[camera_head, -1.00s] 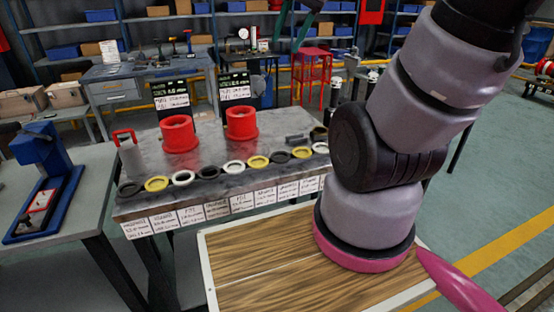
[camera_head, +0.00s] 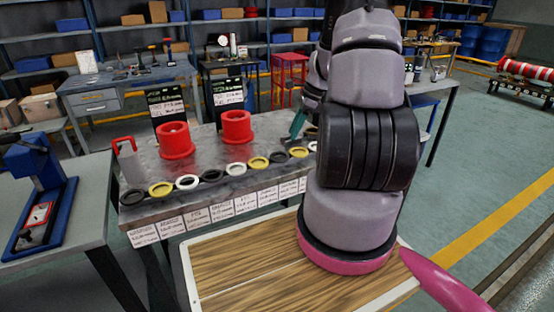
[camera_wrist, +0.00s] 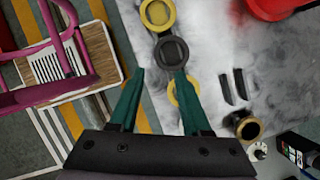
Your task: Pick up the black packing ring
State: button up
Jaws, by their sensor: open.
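A row of rings lies along the front edge of the grey table. Black or dark ones show at the left end (camera_head: 124,198), in the middle (camera_head: 212,175) and toward the right (camera_head: 279,157); I cannot tell which is the packing ring. My gripper (camera_wrist: 160,72) is open and empty, its teal fingers pointing down over the table's right end, partly behind my arm in the head view (camera_head: 298,125). In the wrist view a dark ring (camera_wrist: 172,40) lies just beyond the fingertips, between two yellow rings (camera_wrist: 157,27). The lower yellow ring is partly hidden by the right finger.
Two red flanged cylinders (camera_head: 175,142) and dark sign boards stand behind the rings. White label cards (camera_head: 196,216) hang on the table's front. In the wrist view, two dark strips (camera_wrist: 233,87) and a brass-coloured round part (camera_wrist: 246,127) lie right of the fingers.

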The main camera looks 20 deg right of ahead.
aim_at(283, 160)
jog(key=x, duration=1)
jog(key=shift+s+a+f, duration=0.1)
jog(key=shift+s+f, duration=0.1)
jog(key=shift+f, duration=0.1)
grip_shut()
